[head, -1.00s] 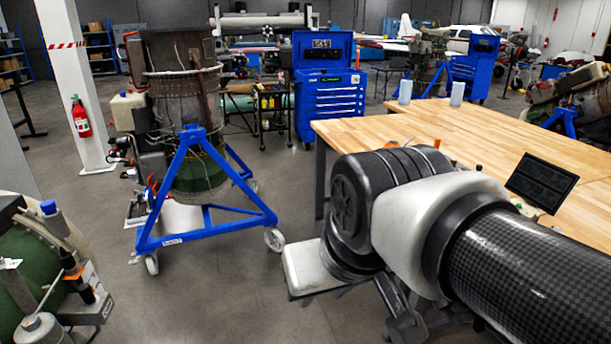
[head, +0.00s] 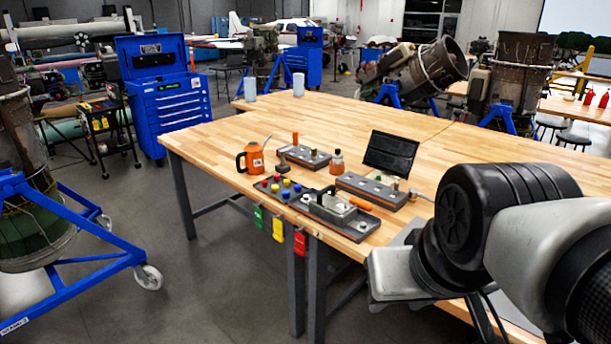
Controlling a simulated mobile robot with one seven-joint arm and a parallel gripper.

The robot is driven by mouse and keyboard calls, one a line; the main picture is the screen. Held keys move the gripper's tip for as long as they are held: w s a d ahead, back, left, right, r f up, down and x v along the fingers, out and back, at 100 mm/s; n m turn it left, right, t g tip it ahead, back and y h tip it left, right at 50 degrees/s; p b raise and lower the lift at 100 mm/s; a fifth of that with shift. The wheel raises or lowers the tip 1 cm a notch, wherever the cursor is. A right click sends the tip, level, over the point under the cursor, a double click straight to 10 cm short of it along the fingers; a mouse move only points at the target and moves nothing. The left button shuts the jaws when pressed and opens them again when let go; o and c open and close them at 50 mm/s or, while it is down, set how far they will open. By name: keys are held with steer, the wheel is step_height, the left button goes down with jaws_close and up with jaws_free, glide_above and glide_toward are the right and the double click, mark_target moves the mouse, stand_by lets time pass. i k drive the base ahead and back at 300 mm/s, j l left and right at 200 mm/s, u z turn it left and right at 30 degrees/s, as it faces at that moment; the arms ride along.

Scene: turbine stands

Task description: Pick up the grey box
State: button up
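A small light-grey box (head: 333,209) sits on a dark tray or panel at the near edge of the wooden workbench (head: 225,150), beside red, yellow and blue knobs (head: 280,184). Two other flat grey boxes are behind it: one with small parts on top (head: 303,158) and one with round tops (head: 370,190). Which box is meant cannot be told for certain. My arm enters from the right. Its pale end housing (head: 392,276) hangs near the bench's front edge, to the right of the boxes and apart from them. My fingers cannot be made out.
Green, yellow and red tags (head: 278,229) hang at the edge. A blue turbine stand (head: 75,287) is at left; floor between is clear.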

mark_target(323, 206)
steer(key=i+j+z, duration=0.3)
steer(key=i, duration=0.15)
steer(key=i+j+z, duration=0.25)
steer(key=i+j, duration=0.2)
steer(key=i+j+z, duration=0.6)
steer(key=j, duration=0.5)
steer(key=i, duration=0.1)
